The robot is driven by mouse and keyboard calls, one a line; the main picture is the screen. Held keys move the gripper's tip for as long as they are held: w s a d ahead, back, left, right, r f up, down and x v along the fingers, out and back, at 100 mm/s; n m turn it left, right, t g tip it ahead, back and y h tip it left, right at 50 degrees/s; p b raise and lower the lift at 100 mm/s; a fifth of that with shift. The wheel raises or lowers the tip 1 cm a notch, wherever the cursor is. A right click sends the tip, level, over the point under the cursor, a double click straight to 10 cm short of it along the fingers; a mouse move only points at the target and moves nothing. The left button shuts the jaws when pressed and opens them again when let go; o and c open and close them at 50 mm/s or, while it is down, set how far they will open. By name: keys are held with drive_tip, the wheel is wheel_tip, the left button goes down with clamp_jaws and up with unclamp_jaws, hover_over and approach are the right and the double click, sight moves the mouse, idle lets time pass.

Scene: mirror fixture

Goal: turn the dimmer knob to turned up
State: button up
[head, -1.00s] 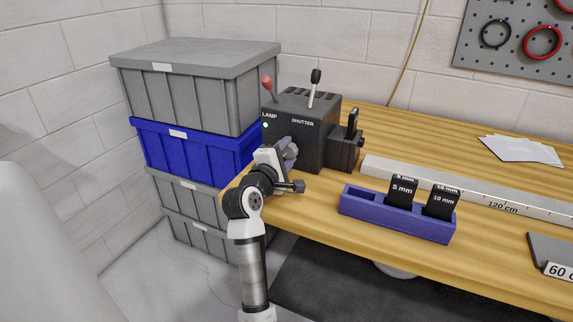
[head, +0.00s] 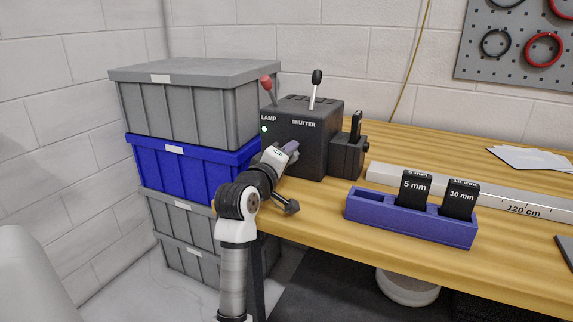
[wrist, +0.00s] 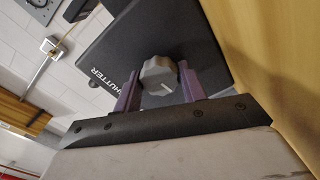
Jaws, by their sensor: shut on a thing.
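The dimmer knob (wrist: 158,77) is a grey, lobed knob with a pale line, on the front face of the black box (head: 308,152). In the wrist view it sits between the two purple fingers of my gripper (wrist: 157,71). My gripper (head: 287,149) is shut on the knob, and in the head view it hides the knob. The box carries the words LAMP and SHUTTER, and a small green light (head: 264,129) glows under LAMP.
A red-tipped lever (head: 266,84) and a black-tipped lever (head: 316,78) stand on the box. Stacked bins (head: 203,110) rise close at the left. A purple slotted holder (head: 410,222) with black plates stands on the wooden table (head: 330,220), with a long rail (head: 490,202) behind it.

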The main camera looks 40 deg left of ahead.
idle(0.4)
drive_tip(key=o, duration=1)
drive_tip(key=shift+s, duration=0.1)
drive_tip(key=b+v, duration=0.1)
drive_tip(key=v, duration=1.2)
drive_tip(key=shift+s+b, duration=0.35)
drive_tip(key=shift+b, duration=0.05)
